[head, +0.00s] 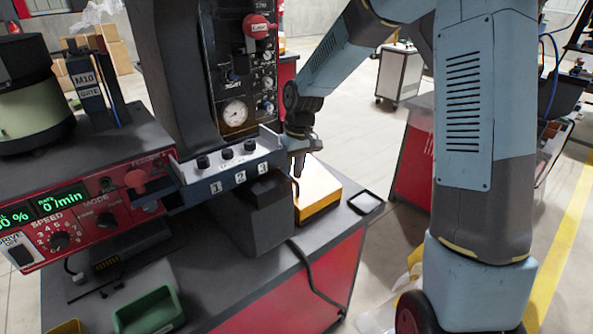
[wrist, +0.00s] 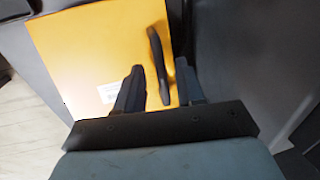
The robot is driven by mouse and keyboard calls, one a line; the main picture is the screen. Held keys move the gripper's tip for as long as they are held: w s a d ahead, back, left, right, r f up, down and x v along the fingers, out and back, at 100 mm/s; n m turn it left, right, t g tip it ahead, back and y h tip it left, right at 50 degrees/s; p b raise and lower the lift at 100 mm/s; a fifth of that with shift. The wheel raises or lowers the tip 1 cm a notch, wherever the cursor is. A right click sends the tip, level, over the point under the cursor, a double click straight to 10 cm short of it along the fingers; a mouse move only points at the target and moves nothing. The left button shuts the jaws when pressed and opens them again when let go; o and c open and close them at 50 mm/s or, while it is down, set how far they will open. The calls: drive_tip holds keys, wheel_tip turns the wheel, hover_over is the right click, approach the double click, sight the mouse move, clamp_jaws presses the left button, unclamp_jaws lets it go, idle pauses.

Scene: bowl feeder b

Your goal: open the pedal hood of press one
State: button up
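The pedal hood is a yellow-orange box (head: 318,188) on the grey bench top, right of the press column. In the wrist view its flat yellow top (wrist: 80,50) fills the upper left, with a small white label. A black bar handle (wrist: 157,60) stands on it near its right edge. The hood looks shut. My gripper (head: 298,168) points down over the hood's left side. In the wrist view my gripper (wrist: 160,68) is open, its fingers on either side of the handle, with a gap visible at the left finger. Whether the right finger touches the handle is unclear.
A grey strip with knobs numbered 1, 2, 3 (head: 228,165) is close left of my gripper. The press column (head: 165,70) and gauge panel (head: 240,70) rise behind it. A cable (head: 312,275) hangs over the bench front. A small black tray (head: 366,202) lies right of the hood.

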drive_tip(key=shift+c, duration=0.3)
clamp_jaws()
